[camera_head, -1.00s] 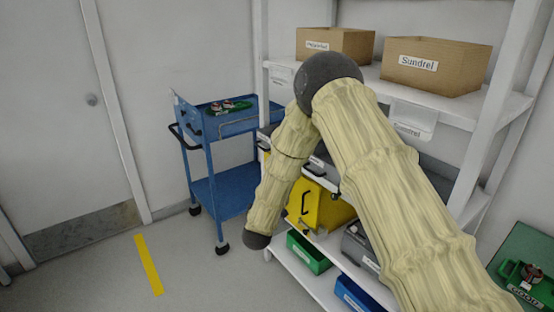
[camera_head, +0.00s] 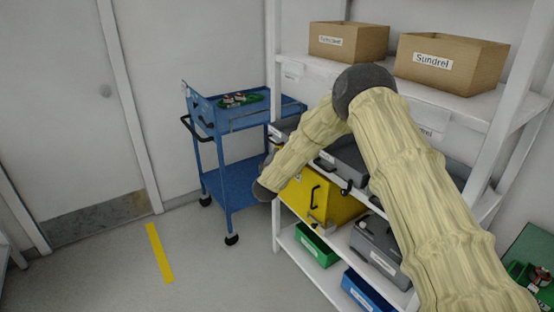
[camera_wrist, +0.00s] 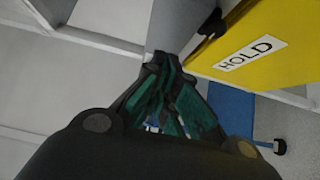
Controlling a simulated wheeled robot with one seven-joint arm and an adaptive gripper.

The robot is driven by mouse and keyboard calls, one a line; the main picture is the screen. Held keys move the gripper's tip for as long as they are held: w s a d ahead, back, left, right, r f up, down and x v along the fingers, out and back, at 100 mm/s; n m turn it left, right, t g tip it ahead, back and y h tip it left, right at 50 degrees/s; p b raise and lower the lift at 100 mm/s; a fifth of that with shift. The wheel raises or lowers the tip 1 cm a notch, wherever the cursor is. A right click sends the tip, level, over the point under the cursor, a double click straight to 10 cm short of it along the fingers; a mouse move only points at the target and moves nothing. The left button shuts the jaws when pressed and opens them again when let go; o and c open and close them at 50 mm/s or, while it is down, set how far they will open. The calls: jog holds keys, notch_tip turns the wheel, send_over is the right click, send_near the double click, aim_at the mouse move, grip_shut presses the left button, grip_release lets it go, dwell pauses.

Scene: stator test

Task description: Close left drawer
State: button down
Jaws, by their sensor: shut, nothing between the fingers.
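In the head view, a yellow drawer-like box (camera_head: 300,190) with a black handle sits on the middle level of the white shelf unit. Grey drawer-like bins (camera_head: 345,158) are above it, partly behind my arm. I cannot tell which of these is the left drawer. In the wrist view my gripper (camera_wrist: 165,65) is shut and empty. Its tips are close to a grey surface (camera_wrist: 182,22); I cannot tell whether they touch. A yellow panel labelled HOLD (camera_wrist: 275,70) is to the right of the fingers. My gripper is hidden in the head view.
A blue cart (camera_head: 230,185) with parts on top stands left of the shelf. Cardboard boxes (camera_head: 440,65) are on top. The floor at left is clear.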

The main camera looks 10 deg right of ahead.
jog(key=shift+w+d+p, duration=0.15)
jog(key=shift+w+d, duration=0.15)
jog(key=shift+d, duration=0.35)
jog(key=shift+w+d+p, duration=0.15)
jog(key=shift+w+d, duration=0.1)
jog(key=shift+d, duration=0.45)
jog(key=shift+w+d+p, duration=0.15)
jog(key=shift+w+d, duration=0.15)
jog(key=shift+d, duration=0.35)
jog(key=shift+f, duration=0.1)
